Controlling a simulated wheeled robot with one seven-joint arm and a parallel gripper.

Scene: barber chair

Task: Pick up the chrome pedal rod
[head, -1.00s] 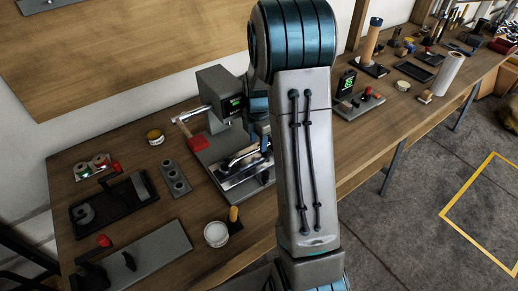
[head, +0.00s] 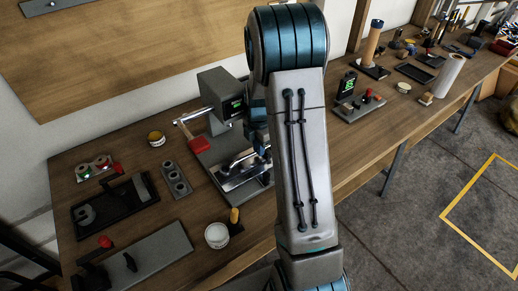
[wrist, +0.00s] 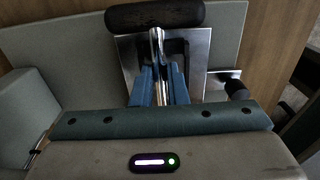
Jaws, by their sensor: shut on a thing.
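The chrome pedal rod (wrist: 157,42) shows in the wrist view as a shiny upright bar below a dark rounded grip or pad (wrist: 155,15). My gripper (wrist: 159,72) has its two blue fingers on either side of the rod, shut on it. In the head view the same metal fixture (head: 246,174) lies on a grey base, partly covered by my arm. The fingers cannot be made out there.

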